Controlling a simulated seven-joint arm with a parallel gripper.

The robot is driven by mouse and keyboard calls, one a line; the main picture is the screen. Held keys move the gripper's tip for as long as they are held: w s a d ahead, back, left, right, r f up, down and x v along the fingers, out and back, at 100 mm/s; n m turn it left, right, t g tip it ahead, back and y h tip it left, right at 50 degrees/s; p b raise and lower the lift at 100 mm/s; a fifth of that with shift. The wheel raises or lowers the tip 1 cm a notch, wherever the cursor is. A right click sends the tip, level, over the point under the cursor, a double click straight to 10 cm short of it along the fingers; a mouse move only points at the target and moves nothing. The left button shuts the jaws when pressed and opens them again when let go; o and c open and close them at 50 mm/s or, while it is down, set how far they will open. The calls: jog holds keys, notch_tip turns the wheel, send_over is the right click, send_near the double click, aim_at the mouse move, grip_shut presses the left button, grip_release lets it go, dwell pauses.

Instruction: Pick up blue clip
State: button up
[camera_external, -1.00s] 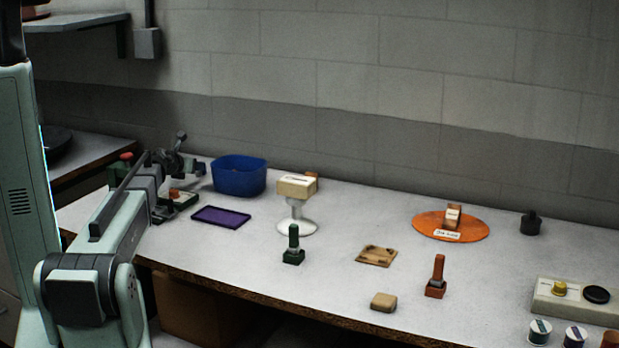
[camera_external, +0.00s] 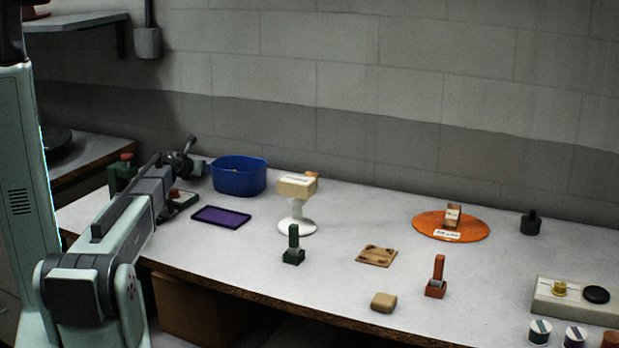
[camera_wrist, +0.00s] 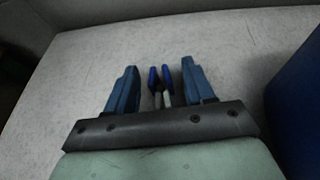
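The blue clip (camera_wrist: 153,78) shows in the wrist view as two slim blue prongs with pale lower parts, side by side. It is between the two blue-grey fingers of my gripper (camera_wrist: 160,68). The fingers are open, with a visible gap on each side of the clip. The lower end of the clip is hidden behind the dark edge of my gripper body. In the external view my gripper (camera_external: 186,158) is at the far left end of the table, left of the blue bin, and the clip cannot be made out there.
The blue bin (camera_external: 238,178) stands just right of my gripper; its wall (camera_wrist: 300,95) fills the wrist view's right side. A purple tray (camera_external: 221,217) lies in front of it. A green-and-red item (camera_external: 122,172) is left. A white stand (camera_external: 297,222) and green stamp (camera_external: 293,246) are farther right.

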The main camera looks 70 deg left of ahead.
grip_shut()
dwell(0.3)
